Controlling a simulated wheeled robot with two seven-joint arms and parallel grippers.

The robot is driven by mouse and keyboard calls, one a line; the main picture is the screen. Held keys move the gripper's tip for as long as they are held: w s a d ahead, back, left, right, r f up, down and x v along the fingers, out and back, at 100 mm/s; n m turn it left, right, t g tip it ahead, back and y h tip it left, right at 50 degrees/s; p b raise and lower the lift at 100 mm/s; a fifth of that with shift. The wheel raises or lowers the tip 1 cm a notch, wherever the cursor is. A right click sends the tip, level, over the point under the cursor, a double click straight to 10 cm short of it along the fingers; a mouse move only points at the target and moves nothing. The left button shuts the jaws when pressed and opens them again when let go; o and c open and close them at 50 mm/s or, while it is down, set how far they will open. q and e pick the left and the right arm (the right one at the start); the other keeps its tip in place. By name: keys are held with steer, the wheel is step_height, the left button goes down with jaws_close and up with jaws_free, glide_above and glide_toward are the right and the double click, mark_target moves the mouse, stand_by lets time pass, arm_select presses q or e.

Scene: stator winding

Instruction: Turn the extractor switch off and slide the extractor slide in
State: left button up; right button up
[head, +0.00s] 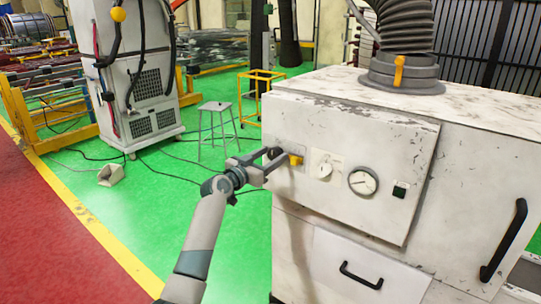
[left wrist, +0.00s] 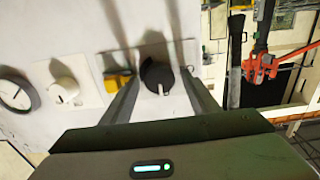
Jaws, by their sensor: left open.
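The extractor is a worn white cabinet (head: 470,165) on the right of the head view. A dark rotary switch knob with a pale pointer mark (left wrist: 158,76) sits on its front panel; in the head view my gripper largely covers it. My left gripper (head: 271,161) is at the panel's left end, open. In the left wrist view its two fingers stand on either side of the knob; I cannot tell whether they touch it. An orange-yellow tab (head: 399,70), possibly the extractor slide, stands on the hose collar on top. My right gripper is not in view.
Beside the knob are a yellow part (head: 296,159), a white knob (head: 324,169), a round gauge (head: 363,181) and a green button (head: 400,190). A black drawer handle (head: 361,276) is below. A stool (head: 216,122) stands behind on the green floor.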

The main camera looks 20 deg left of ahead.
arm_select(q)
steer(key=shift+c, duration=0.6)
steer(key=c, duration=0.9)
